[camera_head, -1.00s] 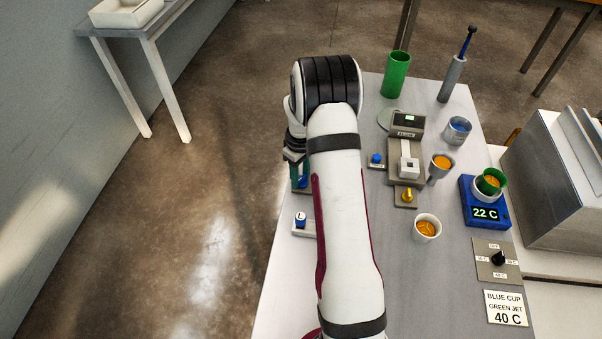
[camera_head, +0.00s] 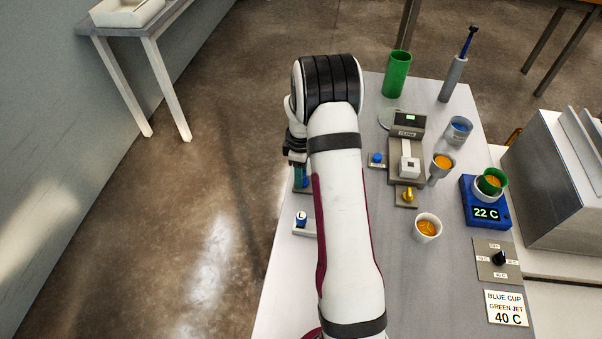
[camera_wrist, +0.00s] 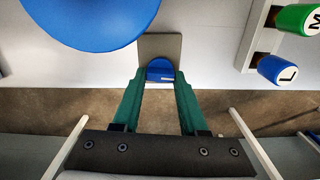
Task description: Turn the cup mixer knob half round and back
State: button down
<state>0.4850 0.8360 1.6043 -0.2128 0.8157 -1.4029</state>
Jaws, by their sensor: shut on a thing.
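A blue knob (camera_wrist: 160,68) stands on a small grey plate (camera_wrist: 160,45) in the wrist view. My gripper (camera_wrist: 160,82) has its two green fingers closed on the knob, one on each side. A large round blue object (camera_wrist: 85,18) is close by at the upper left of the wrist view, cut off by the frame. In the head view my gripper (camera_head: 302,176) points down at the plate by the table's left edge. My arm hides the area to its right there, and the knob cannot be made out.
A blue peg marked L (camera_wrist: 280,70) and a green one marked M (camera_wrist: 300,18) stand near the gripper. The table (camera_head: 400,290) also holds a yellow knob (camera_head: 407,196), a cup of orange liquid (camera_head: 427,228) and a blue heater (camera_head: 487,214) reading 22 C. Open floor lies left.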

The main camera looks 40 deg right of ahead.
jog(key=shift+c, duration=2.2)
grip_release()
notch_tip(320, 180, up, 16)
jog(key=shift+f, duration=0.1)
jog(key=s+a+r+m, duration=0.4)
jog(key=s+a+r, duration=0.15)
jog(key=a, duration=0.45)
jog(key=s+a+m+y, duration=0.1)
jog(key=s+a+m, duration=0.3)
jog(key=s+a, duration=0.3)
jog(key=s+a+f+m, duration=0.1)
jog(key=s+a+m, duration=0.4)
jog(key=s, duration=0.9)
jog(key=shift+a+f+y, duration=0.15)
jog(key=shift+a+y, duration=0.25)
jog(key=shift+a, duration=0.75)
